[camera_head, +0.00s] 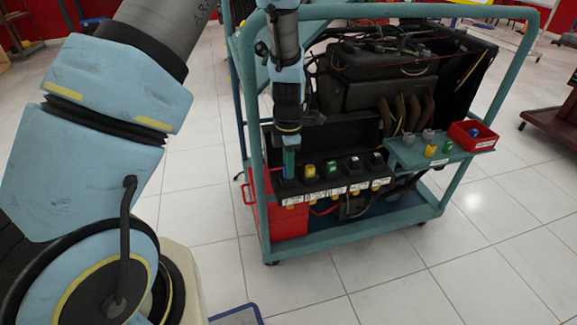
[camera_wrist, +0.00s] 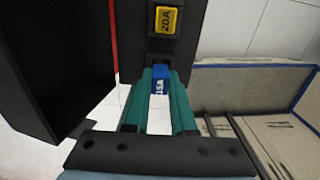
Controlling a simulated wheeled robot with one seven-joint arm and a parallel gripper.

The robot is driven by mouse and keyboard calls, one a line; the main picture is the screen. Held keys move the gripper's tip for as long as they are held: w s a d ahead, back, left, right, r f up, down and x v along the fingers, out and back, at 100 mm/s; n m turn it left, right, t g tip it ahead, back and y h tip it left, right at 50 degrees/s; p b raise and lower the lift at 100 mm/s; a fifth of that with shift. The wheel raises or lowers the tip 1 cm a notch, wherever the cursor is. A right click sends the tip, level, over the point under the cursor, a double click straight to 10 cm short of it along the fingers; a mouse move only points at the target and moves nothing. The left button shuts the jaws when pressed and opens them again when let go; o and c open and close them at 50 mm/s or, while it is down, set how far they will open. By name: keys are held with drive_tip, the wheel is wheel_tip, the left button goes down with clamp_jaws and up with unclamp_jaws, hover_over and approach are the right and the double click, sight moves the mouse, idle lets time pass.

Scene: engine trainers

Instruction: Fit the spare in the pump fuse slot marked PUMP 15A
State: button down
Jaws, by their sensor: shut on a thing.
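My gripper (camera_head: 289,172) is at the left end of the black fuse box (camera_head: 340,184) on the trolley's front, pointing down. In the wrist view, its teal fingers (camera_wrist: 160,95) are shut on a blue fuse (camera_wrist: 160,82) marked 15A. The blue fuse is at the box's end slot, in line with a yellow fuse (camera_wrist: 166,20) marked 20A. I cannot tell whether the blue fuse is fully seated. White labels (camera_head: 296,200) run along the box's front, too small to read; the fuse's lower end is hidden.
The open black lid (camera_wrist: 62,60) stands close beside the fingers. A side shelf (camera_head: 412,158) holds loose grey, yellow and green fuses and a red bin (camera_head: 463,138) with a blue thing inside. The trolley's teal frame rail (camera_head: 250,110) rises left of my gripper.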

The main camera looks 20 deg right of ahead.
drive_tip(key=shift+f+b, duration=0.35)
drive_tip(key=shift+f, duration=0.4)
idle(0.6)
drive_tip(key=c, duration=0.7)
unclamp_jaws()
drive_tip(key=shift+s+f, duration=0.1)
drive_tip(key=shift+s, duration=0.05)
drive_tip(key=shift+r+p, duration=3.4)
drive_tip(key=shift+r, duration=0.25)
